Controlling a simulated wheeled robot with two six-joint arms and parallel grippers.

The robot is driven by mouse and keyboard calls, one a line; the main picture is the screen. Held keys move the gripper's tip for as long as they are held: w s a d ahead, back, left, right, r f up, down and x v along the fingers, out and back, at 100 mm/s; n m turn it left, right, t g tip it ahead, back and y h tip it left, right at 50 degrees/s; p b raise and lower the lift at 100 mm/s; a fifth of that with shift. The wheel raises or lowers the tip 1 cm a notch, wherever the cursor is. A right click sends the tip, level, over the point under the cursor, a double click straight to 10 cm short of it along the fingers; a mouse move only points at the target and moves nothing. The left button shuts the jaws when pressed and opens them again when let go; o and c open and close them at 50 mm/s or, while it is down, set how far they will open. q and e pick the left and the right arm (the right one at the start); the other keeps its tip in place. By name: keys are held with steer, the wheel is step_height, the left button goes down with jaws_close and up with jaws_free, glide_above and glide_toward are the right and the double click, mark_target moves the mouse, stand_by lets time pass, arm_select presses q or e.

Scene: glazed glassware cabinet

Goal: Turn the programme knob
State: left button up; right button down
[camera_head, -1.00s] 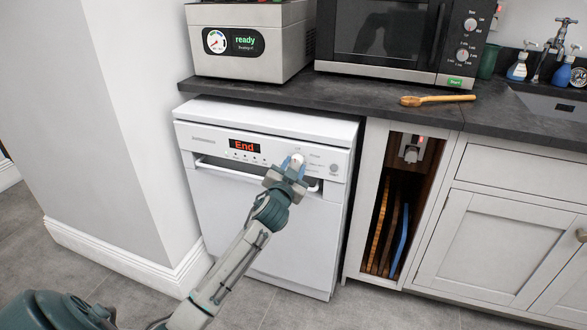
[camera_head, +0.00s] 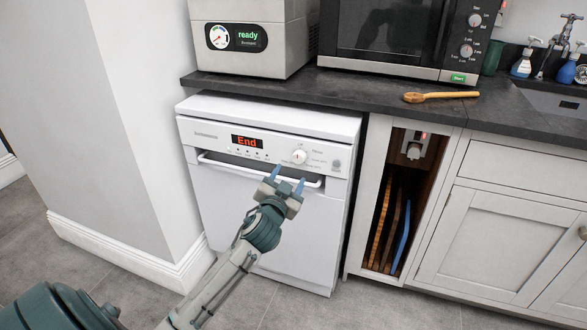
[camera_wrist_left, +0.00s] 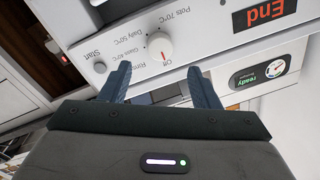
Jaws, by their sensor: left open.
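The programme knob (camera_head: 298,156) is a round white dial on the control panel of the white dishwasher (camera_head: 225,200). In the left wrist view the knob (camera_wrist_left: 159,50) shows upside down, its red mark pointing at the "Off" label. Labels for Rinse, Glass, Daily and Pots surround it. The red display (camera_head: 246,142) reads "End". My left gripper (camera_head: 288,177) is open and empty, with its blue fingers just below and in front of the knob, apart from it. In the left wrist view the fingers (camera_wrist_left: 158,72) point towards either side of the knob. My right gripper is not in view.
The dishwasher's handle bar (camera_head: 228,167) runs below the panel, behind my left fingers. A Start button (camera_wrist_left: 99,67) sits beside the knob labels. A dark worktop (camera_head: 350,92) overhangs above, with a wooden brush (camera_head: 440,97). An open niche (camera_head: 400,200) holds boards at right.

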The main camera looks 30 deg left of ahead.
arm_select(q)
steer(key=v, duration=0.3)
steer(key=shift+s+d, duration=0.1)
steer(key=shift+s, duration=0.2)
